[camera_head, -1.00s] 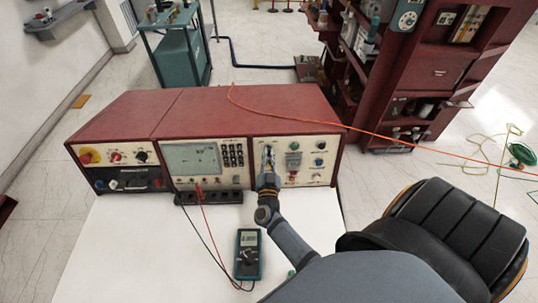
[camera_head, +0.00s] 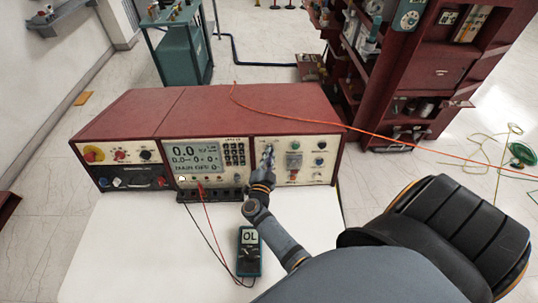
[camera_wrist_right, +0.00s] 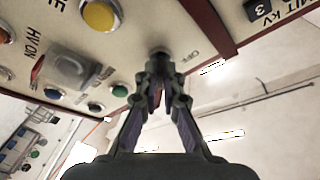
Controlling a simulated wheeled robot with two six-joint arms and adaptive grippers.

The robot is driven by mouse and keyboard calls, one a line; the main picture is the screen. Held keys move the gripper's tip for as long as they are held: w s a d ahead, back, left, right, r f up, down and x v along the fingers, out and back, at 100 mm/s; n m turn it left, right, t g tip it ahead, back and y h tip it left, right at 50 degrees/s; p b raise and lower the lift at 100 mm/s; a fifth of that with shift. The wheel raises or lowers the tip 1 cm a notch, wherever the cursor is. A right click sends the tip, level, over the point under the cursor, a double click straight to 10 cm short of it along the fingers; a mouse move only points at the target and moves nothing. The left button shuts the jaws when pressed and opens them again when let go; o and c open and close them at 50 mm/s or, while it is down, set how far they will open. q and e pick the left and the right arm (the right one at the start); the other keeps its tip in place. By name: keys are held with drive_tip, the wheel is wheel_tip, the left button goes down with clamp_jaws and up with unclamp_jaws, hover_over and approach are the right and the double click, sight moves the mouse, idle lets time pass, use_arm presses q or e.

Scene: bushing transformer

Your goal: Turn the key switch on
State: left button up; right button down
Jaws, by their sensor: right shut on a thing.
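The key switch (camera_wrist_right: 158,52) is on the cream front panel of the red console, with an "OFF" label beside it in the right wrist view. My right gripper (camera_wrist_right: 158,75) is shut on the key, and its fingers hide most of it. In the head view my right gripper (camera_head: 268,160) reaches the left part of the console's right-hand panel (camera_head: 310,172). The console display (camera_head: 197,153) is lit and shows "0.0" and a line of text. My left gripper is not in view.
A multimeter (camera_head: 249,250) lies on the white table (camera_head: 130,250), with red and black leads running to the console. Close to the gripper are a yellow button (camera_wrist_right: 99,15), a covered switch (camera_wrist_right: 75,68) and several small buttons. An orange cable (camera_head: 300,119) crosses the console top.

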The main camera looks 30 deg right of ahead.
idle(0.4)
drive_tip(key=c, duration=1.5)
unclamp_jaws()
